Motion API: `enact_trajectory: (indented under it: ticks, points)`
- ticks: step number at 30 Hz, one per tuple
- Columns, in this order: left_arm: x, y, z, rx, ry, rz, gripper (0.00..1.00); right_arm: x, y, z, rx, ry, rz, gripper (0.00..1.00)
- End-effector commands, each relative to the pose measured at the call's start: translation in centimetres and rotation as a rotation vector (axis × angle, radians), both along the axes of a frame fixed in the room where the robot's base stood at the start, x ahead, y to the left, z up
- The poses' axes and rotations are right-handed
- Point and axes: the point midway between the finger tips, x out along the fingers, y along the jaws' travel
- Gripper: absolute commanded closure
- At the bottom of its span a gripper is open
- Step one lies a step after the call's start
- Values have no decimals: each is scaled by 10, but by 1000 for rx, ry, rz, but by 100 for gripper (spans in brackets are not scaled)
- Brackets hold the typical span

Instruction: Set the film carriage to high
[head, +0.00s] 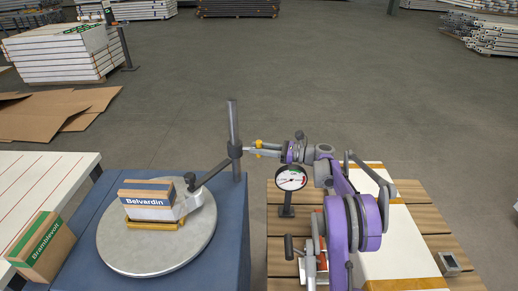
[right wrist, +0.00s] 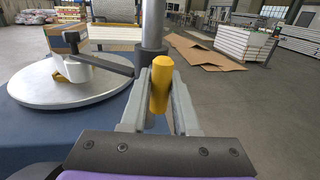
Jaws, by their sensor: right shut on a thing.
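The film carriage (head: 235,149) is a dark collar around an upright grey post (head: 233,115), about midway up its visible length. A dark arm (head: 212,172) slopes from it down toward the turntable. In the right wrist view the collar (right wrist: 150,56) sits just beyond my fingers. My right gripper (head: 262,149) is shut on the yellow handle (right wrist: 160,82) beside the collar, which shows upright between the two fingers. My left gripper is not in view.
A round grey turntable (head: 130,257) on a blue base (head: 232,225) carries a box marked Belvardin (head: 148,201). A dial gauge (head: 291,178) stands right of the base, by my right arm. A Bramblevolt box (head: 42,248) is at left. Open floor lies beyond.

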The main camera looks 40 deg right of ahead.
Motion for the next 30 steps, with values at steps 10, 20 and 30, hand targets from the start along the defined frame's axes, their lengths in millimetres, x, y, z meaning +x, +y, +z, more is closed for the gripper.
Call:
enact_trajectory:
  ticks: [10,20,30]
  points:
    - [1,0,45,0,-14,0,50,1,-3,70,3,-7,-10,100]
    - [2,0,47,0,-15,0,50,1,-3,77,4,-5,-11,100]
    - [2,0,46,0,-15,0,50,0,-2,75,2,-3,-6,43]
